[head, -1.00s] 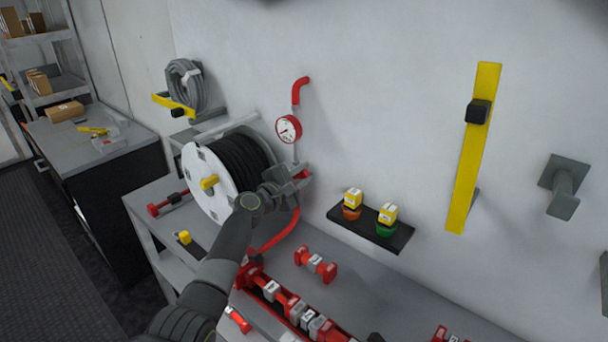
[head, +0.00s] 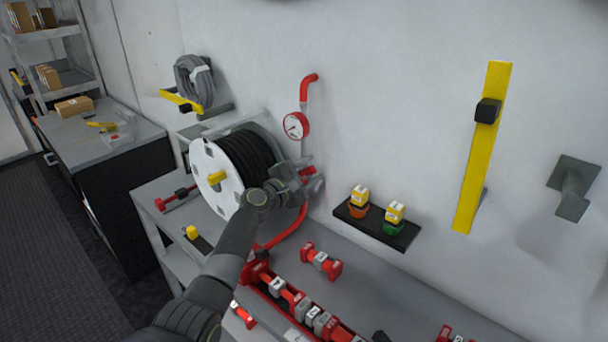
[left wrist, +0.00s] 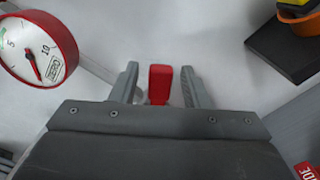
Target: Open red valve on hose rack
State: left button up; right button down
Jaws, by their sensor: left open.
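The red valve handle (left wrist: 160,84) shows in the left wrist view between the two fingers of my left gripper (left wrist: 158,82), with a gap on each side. In the head view the red valve (head: 307,171) sits on the pipe below the gauge, partly hidden by my left gripper (head: 306,180). My left gripper is open around the handle. The hose rack holds a white reel (head: 213,182) with black hose (head: 252,152), left of the gripper. My right gripper is not in view.
A red-rimmed gauge (head: 296,126) is on the pipe just above the gripper. A small black shelf (head: 383,231) with yellow-topped items juts from the wall at right. Red and grey fittings (head: 293,300) lie on the bench below the arm.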

pick_arm(q)
jog(key=shift+s+a, duration=0.25)
jog(key=shift+s, duration=0.05)
jog(key=v, duration=1.6)
jog(key=shift+s+a, duration=0.2)
jog(key=shift+s, duration=0.1)
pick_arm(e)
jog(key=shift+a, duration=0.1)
